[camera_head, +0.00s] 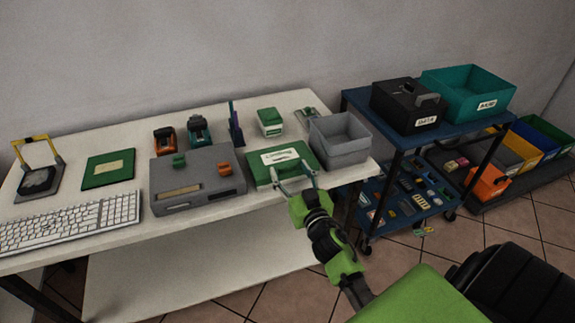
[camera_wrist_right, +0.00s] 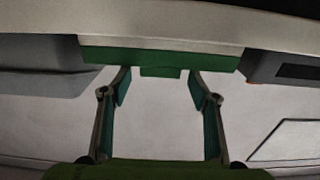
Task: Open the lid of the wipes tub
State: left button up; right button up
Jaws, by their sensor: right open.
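A green box with a white label on its closed top (camera_head: 287,157), which I take for the wipes tub, sits at the table's front edge. Its label is too small to read surely. In the right wrist view its green front (camera_wrist_right: 160,57) shows with a small tab at the middle. My right gripper (camera_head: 295,180) is open at the front of this box. In the wrist view its two fingers (camera_wrist_right: 160,84) stand on either side of the tab, with nothing held between them. I cannot tell whether the fingertips touch the box. My left gripper is out of view.
A grey open bin (camera_head: 340,148) stands close on the right of the box, and a grey device (camera_head: 197,187) close on the left. A smaller green and white container (camera_head: 269,122) stands behind. A keyboard (camera_head: 70,222) lies front left. A blue cart (camera_head: 455,132) stands right of the table.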

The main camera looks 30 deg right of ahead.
aim_at(281, 160)
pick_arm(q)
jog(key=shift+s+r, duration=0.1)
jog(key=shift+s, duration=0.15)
pick_arm(e)
jog(key=shift+x, duration=1.25)
